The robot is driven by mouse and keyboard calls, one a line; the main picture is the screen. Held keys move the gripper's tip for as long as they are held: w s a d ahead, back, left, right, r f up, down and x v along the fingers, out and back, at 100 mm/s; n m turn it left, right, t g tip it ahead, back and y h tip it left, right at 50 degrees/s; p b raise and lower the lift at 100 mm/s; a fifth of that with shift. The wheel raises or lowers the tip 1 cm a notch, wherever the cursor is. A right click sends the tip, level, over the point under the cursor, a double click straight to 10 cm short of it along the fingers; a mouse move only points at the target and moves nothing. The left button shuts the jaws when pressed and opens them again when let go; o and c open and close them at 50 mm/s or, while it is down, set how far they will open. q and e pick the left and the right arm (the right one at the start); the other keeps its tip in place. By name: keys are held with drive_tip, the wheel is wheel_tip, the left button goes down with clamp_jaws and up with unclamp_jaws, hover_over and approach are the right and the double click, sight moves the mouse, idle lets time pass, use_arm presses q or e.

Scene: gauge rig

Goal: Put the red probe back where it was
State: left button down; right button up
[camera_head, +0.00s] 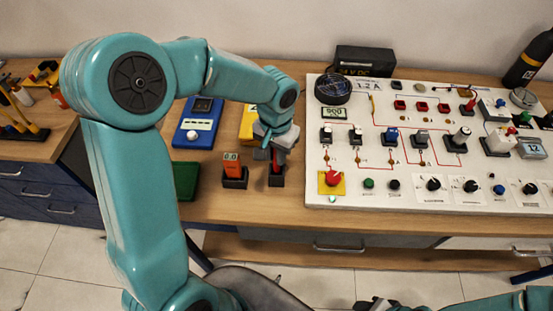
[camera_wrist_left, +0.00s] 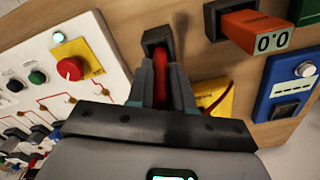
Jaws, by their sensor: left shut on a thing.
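My left gripper (camera_head: 277,154) points down over a small dark holder (camera_head: 276,181) at the front of the bench. It is shut on the red probe (camera_head: 276,168), which stands about upright in or just over that holder. How deep the probe sits is hidden by the fingers. In the left wrist view the fingers (camera_wrist_left: 161,80) reach to the holder (camera_wrist_left: 156,38), and the red of the probe (camera_wrist_left: 188,92) shows by them. My right arm shows only at the bottom right edge of the head view; its fingers do not show.
An orange meter (camera_head: 233,164) reading 0.0 stands in a dark holder just left. Blue (camera_head: 197,124) and yellow (camera_head: 248,122) devices lie behind, and a green one (camera_head: 186,181) farther left. The white gauge panel (camera_head: 435,197) with knobs and switches fills the right side.

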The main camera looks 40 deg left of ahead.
sight(276, 172)
use_arm(q)
wheel_tip(276, 172, down, 3)
drive_tip(key=shift+s+d+r, duration=0.1)
drive_tip(key=shift+f, duration=0.45)
drive_tip(key=c, duration=1)
unclamp_jaws()
drive_tip(key=shift+f, duration=0.15)
